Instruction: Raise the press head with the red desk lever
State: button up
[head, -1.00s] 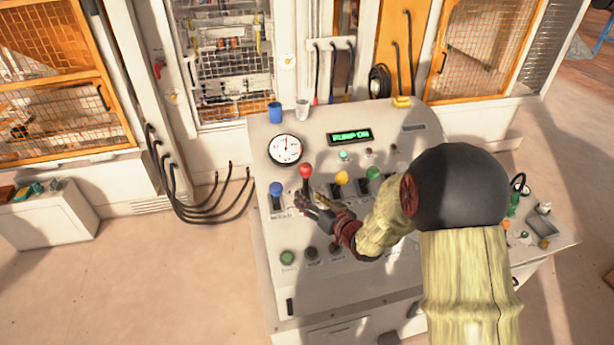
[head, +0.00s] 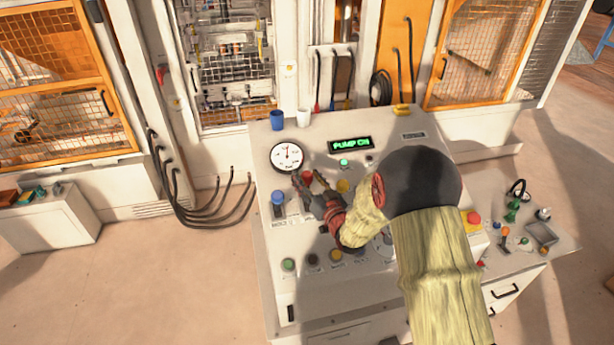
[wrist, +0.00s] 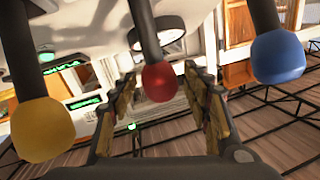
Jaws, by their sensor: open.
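The red desk lever's round knob (head: 307,177) stands on the sloped console, between the blue lever (head: 277,198) and the yellow lever (head: 343,186). My gripper (head: 309,184) is open at the red knob, with a finger on either side of it. In the wrist view the red knob (wrist: 159,82) hangs between the two spread fingers of my gripper (wrist: 160,95), with gaps on both sides. I cannot tell how deep the knob sits between the fingers. The press head is not clearly identifiable behind the mesh window (head: 228,70).
The yellow knob (wrist: 42,128) and blue knob (wrist: 277,57) flank my fingers closely. A gauge (head: 287,157) and a green "PUMP ON" display (head: 350,144) lie behind the levers. My arm hides the console's right part.

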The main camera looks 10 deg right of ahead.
jog(key=shift+w, duration=0.1)
jog(key=shift+c, duration=0.8)
grip_shut()
